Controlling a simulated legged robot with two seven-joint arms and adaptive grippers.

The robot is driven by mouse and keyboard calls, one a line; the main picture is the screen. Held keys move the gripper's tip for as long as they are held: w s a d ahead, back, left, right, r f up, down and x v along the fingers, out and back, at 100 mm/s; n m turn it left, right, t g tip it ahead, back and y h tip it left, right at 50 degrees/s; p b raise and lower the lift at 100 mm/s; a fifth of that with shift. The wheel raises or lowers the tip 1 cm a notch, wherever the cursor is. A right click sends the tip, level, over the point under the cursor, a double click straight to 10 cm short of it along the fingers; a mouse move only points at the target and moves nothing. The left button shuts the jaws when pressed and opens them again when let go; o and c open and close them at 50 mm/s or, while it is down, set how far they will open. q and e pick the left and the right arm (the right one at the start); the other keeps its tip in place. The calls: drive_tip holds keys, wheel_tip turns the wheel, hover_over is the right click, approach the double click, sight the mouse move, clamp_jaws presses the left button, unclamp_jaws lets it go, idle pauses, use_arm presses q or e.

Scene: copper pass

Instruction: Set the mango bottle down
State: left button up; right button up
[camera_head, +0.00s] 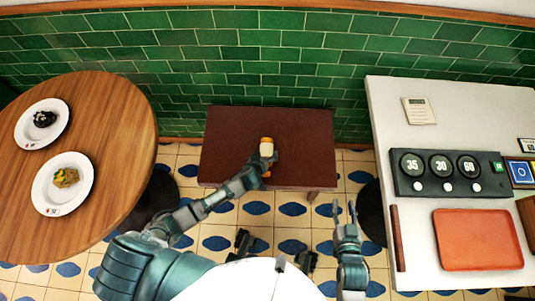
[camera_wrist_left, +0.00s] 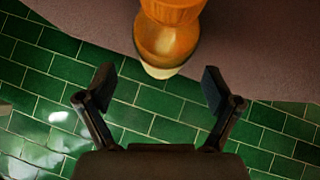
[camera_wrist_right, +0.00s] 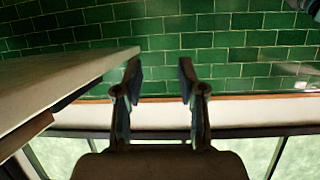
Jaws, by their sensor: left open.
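My left gripper (camera_head: 266,164) is at the bottle in the head view. In the left wrist view its fingers (camera_wrist_left: 158,88) are apart with nothing between the tips. Whether the bottle's base rests on the tabletop is partly hidden. My right gripper (camera_head: 344,212) is open and empty, right of the brown table; its fingers (camera_wrist_right: 159,78) show apart.
The brown table (camera_head: 225,145) is otherwise bare. A round wooden table (camera_head: 105,130) with two plates of food stands left. A white counter (camera_head: 385,110) with a dial panel (camera_head: 440,190) and orange tray (camera_head: 478,240) stands right. A green tiled wall (camera_head: 240,60) is behind.

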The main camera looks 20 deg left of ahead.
sight(264, 153)
use_arm(q)
drive_tip(key=x, duration=0.1)
drive_tip(key=b+x, duration=0.1)
drive_tip(key=x, duration=0.1)
drive_tip(key=b+x, duration=0.1)
drive_tip(key=shift+a+f, duration=0.25)
drive_tip(key=shift+a, duration=0.05)
drive_tip(key=shift+w, duration=0.15)
drive_tip(key=shift+d, duration=0.1)
use_arm(e)
drive_tip(key=r+t, duration=0.1)
drive_tip(key=w+a+r+t, duration=0.1)
drive_tip(key=r, duration=0.1)
drive_tip(key=w+r+t+y, duration=0.1)
drive_tip(key=r+t, duration=0.1)
drive_tip(key=shift+a+r, duration=0.1)
drive_tip(key=shift+a, duration=0.15)
use_arm(q)
drive_tip(key=c, duration=1.6)
clamp_jaws()
drive_tip(key=shift+r, duration=0.15)
